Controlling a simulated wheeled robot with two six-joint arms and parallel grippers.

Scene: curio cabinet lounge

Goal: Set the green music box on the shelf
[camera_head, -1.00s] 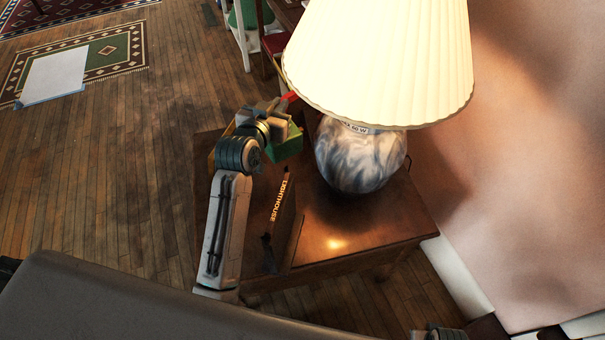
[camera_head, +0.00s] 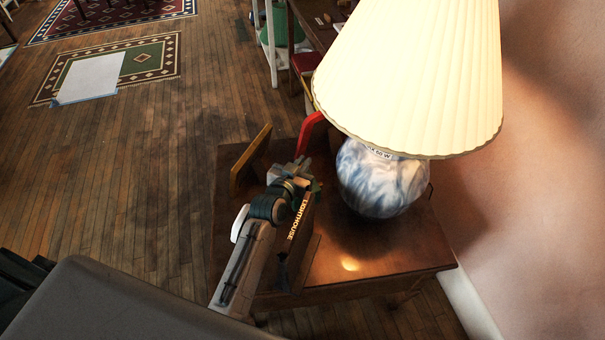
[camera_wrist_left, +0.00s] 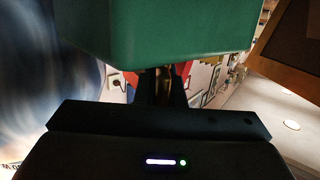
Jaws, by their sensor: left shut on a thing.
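The green music box (camera_wrist_left: 160,28) fills the top of the left wrist view, close to the camera. My left gripper (camera_wrist_left: 163,82) is shut on it, with its dark fingers at the box's lower edge. In the head view my left gripper (camera_head: 300,170) is above the small wooden table, left of the lamp. There the box is almost wholly hidden by the gripper and wrist. My right gripper is in neither current view. I cannot clearly make out which surface is the shelf.
A lamp (camera_head: 384,182) with a wide pleated shade stands on the table (camera_head: 400,250). A book marked LIGHTHOUSE (camera_head: 299,222) stands upright beside my left wrist. A red object (camera_head: 309,130) and a tilted wooden panel (camera_head: 250,160) are beyond. Open floor lies left.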

